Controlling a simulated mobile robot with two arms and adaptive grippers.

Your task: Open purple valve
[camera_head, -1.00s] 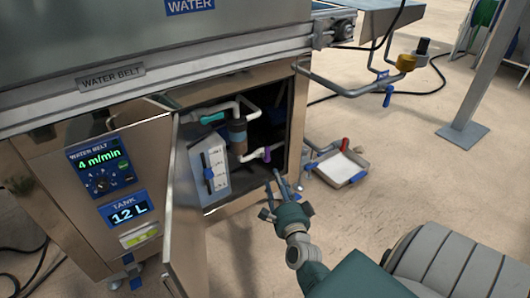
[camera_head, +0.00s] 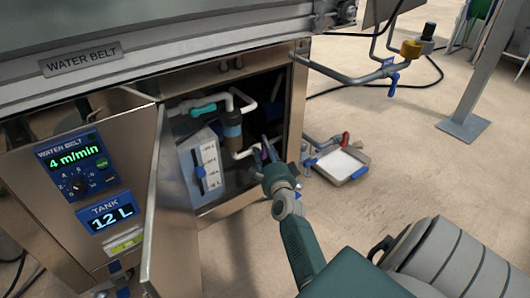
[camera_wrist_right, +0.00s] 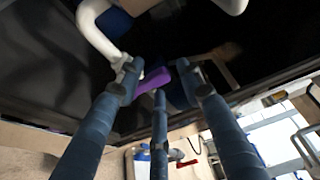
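The purple valve handle (camera_wrist_right: 155,79) sits on a white pipe (camera_wrist_right: 97,27) inside the open cabinet. In the head view only a little of the purple handle (camera_head: 264,151) shows beside my fingers. My right gripper (camera_head: 265,150) is at the cabinet opening, by the valve. In the right wrist view its blue-grey fingers (camera_wrist_right: 165,78) are spread, with the purple handle between and just beyond their tips. I cannot tell whether a finger touches it. My left gripper is not in view.
The cabinet door (camera_head: 175,200) stands open on the left. A teal valve handle (camera_head: 203,110), a brown filter (camera_head: 232,124) and a level gauge (camera_head: 207,165) are inside. A tray (camera_head: 341,166) and a red-handled valve (camera_head: 345,139) lie right of the cabinet. Open floor lies to the right.

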